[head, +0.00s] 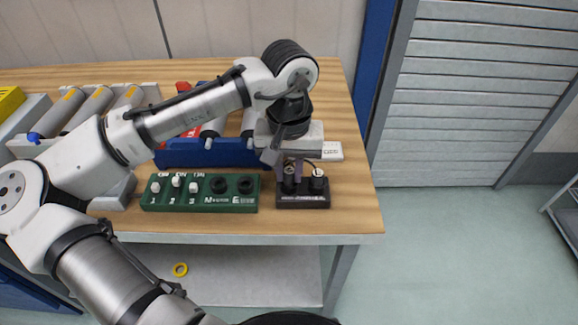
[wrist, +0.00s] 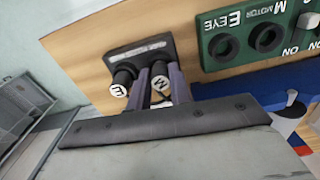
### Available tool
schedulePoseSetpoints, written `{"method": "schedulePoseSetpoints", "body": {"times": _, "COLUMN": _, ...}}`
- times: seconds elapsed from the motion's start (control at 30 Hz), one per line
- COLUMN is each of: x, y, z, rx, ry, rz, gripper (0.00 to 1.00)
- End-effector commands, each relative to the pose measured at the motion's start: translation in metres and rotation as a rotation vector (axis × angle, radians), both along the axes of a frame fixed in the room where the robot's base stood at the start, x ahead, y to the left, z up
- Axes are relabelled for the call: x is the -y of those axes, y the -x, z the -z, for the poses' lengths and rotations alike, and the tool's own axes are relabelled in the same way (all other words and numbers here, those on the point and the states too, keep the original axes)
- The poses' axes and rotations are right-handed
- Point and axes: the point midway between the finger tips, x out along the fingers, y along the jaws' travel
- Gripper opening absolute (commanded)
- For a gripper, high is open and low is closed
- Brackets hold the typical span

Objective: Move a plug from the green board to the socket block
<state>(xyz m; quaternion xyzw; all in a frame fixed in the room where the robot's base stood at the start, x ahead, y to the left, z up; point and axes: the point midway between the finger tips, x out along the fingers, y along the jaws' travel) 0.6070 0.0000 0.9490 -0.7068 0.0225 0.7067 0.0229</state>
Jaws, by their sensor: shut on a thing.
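The green board (head: 199,205) lies on the wooden table with white switches and two black ring holders, labelled MOTOR and EYE; both look empty. The dark socket block (head: 303,202) is just right of it, and also shows in the wrist view (wrist: 150,50). A black plug with a white cap marked E (wrist: 118,89) stands in the block. A second plug marked M (wrist: 162,86) is beside it, at the block. My gripper (wrist: 159,88) is shut on the M plug, pointing down over the block (head: 291,176). The fingers partly hide how deep the M plug sits.
A blue bin (head: 200,153) with cylinders stands behind the board. A white labelled piece (head: 331,151) lies behind the block. Grey rollers are at the left. The table (head: 350,205) is clear to the block's right, and its front edge is close.

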Motion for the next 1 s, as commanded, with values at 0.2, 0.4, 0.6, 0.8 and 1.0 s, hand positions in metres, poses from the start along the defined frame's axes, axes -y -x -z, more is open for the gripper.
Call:
{"method": "schedulePoseSetpoints", "body": {"times": 0.2, "x": 0.0, "y": 0.0, "z": -0.0002, "rx": 0.0, "ry": 0.0, "rz": 0.0, "gripper": 0.0}}
{"method": "schedulePoseSetpoints", "body": {"times": 0.4, "x": 0.0001, "y": 0.0, "z": 0.0012, "rx": 0.0, "ry": 0.0, "rz": 0.0, "gripper": 0.0}}
{"method": "schedulePoseSetpoints", "body": {"times": 0.6, "x": 0.0001, "y": 0.0001, "z": 0.0037, "rx": 0.0, "ry": 0.0, "rz": 0.0, "gripper": 0.0}}
{"method": "schedulePoseSetpoints", "body": {"times": 0.8, "x": 0.0001, "y": 0.0001, "z": 0.0044, "rx": 0.0, "ry": 0.0, "rz": 0.0, "gripper": 0.34}}
{"method": "schedulePoseSetpoints", "body": {"times": 1.0, "x": 0.0, "y": 0.0, "z": 0.0043, "rx": 0.0, "ry": 0.0, "rz": 0.0, "gripper": 0.46}}
